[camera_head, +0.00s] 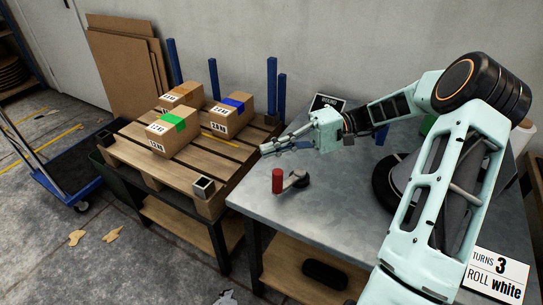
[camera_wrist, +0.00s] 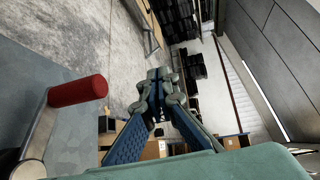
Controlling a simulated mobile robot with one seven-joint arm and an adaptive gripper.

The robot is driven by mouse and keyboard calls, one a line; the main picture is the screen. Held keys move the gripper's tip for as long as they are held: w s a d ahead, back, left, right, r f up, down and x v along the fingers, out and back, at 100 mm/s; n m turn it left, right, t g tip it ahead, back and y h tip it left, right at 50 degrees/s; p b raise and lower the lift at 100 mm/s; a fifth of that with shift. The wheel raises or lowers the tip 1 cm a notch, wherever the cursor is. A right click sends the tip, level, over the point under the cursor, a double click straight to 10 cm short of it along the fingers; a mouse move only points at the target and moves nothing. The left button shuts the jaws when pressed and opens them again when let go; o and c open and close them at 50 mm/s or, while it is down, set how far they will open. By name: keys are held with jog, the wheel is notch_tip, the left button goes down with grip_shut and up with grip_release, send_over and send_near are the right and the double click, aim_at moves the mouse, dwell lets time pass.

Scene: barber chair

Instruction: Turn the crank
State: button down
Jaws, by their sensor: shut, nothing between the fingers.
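The crank stands on the grey metal table, with a red upright handle (camera_head: 277,181) on one end of a short metal arm and a dark round hub (camera_head: 298,179) at the other. In the wrist view the red handle (camera_wrist: 78,91) and part of the metal arm (camera_wrist: 42,127) show at the left. My gripper (camera_head: 266,149) is shut and empty. It is above the table's far left edge, behind the crank and apart from the handle. In the wrist view the fingers (camera_wrist: 158,78) point away, to the right of the handle.
A pallet (camera_head: 122,149) with several cardboard boxes stands left of the metal table (camera_head: 325,215). A dark sign (camera_head: 326,104) stands behind my wrist, partly hidden. A blue cart (camera_head: 70,170) is at far left.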

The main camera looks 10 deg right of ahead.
jog(key=a+f+n+g+h+p, duration=0.3)
jog(key=a+n+g+h+p, duration=0.2)
jog(key=h+p, duration=0.45)
jog(key=w+a+r+n+t+h+p, duration=0.2)
jog(key=w+r+t+h+p, duration=0.2)
jog(key=w+r+h, duration=0.45)
jog(key=s+d+f, duration=0.2)
jog(key=s+f, duration=0.1)
jog(key=f, duration=0.2)
jog(key=s+d+f+h, duration=0.1)
jog(key=s+d+f, duration=0.2)
jog(key=f, duration=0.3)
jog(key=shift+s+d+f+b, duration=0.25)
jog(key=shift+s+f+b, duration=0.05)
jog(key=shift+s, duration=0.5)
jog(key=shift+n, duration=0.3)
